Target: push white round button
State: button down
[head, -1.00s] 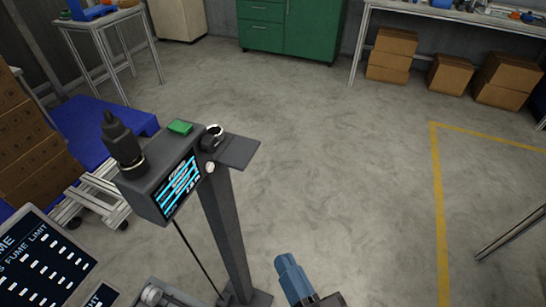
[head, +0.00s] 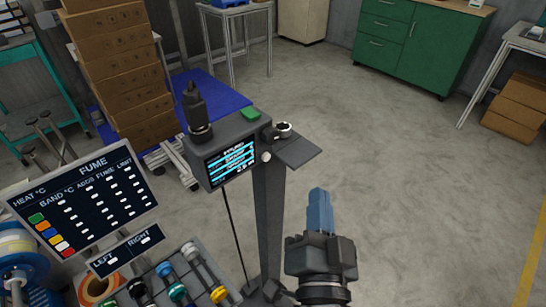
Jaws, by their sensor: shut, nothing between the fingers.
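A small white round button (head: 266,157) sits on the front of a dark grey box-shaped device (head: 232,138), just right of its lit screen (head: 231,163). The device stands on a dark post. My gripper (head: 319,192) has blue fingers that are shut and empty. It is below and to the right of the button in the picture, apart from it. The button is not covered by anything.
A black knob stands on the device's top left, with a green block (head: 250,114) and a small shelf (head: 297,152) to the right. A sign board (head: 85,195), a tray with tools (head: 185,280) and stacked boxes (head: 118,75) are at left.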

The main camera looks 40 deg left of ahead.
aim_at(266, 157)
jog(key=a+b, duration=0.5)
jog(key=a, duration=0.3)
jog(key=shift+w+a, duration=0.3)
jog(key=shift+a, duration=0.1)
jog(key=shift+a+f+b, duration=0.1)
jog(key=shift+a+b, duration=0.05)
jog(key=shift+b, duration=0.2)
dwell(1.6)
jog(key=shift+a+b, duration=0.3)
